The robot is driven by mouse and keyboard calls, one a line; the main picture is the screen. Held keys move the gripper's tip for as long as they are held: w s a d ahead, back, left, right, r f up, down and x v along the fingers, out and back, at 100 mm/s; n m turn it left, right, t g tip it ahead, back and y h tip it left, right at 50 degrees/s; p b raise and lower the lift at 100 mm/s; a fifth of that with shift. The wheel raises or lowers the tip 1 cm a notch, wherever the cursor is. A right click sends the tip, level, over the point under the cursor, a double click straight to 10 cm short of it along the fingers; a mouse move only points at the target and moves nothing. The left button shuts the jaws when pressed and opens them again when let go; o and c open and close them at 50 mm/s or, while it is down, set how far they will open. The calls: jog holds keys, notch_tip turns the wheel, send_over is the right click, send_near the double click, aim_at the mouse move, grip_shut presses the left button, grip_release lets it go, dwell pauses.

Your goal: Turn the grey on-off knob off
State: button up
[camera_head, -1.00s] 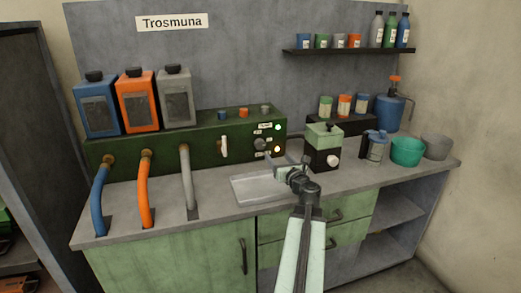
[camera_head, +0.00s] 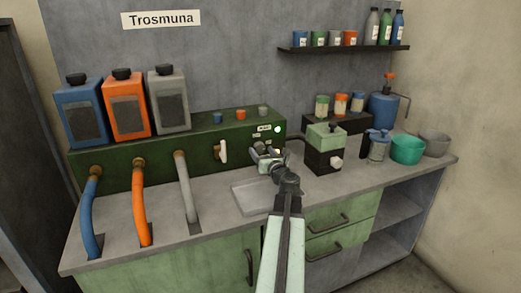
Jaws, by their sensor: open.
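The dark green panel box (camera_head: 120,168) stands along the back of the counter. The grey knob (camera_head: 259,147) is on its right front, below small white labels. It is mostly hidden behind my gripper, so its angle cannot be read. My gripper (camera_head: 262,155) is open right in front of the knob, with its fingers pointing at the panel. I cannot tell whether the fingers touch the knob or stand around it. A green lamp (camera_head: 277,129) is lit above and to the right of the knob.
A white lever (camera_head: 222,152) is left of the knob. A shallow tray (camera_head: 250,200) lies under my arm. A green-and-black machine (camera_head: 325,150) stands close on the right. Blue, orange and grey hoses (camera_head: 141,200) run down at the left.

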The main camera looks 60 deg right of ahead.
aim_at(261, 149)
jog(key=x, duration=0.3)
jog(key=shift+d, duration=0.1)
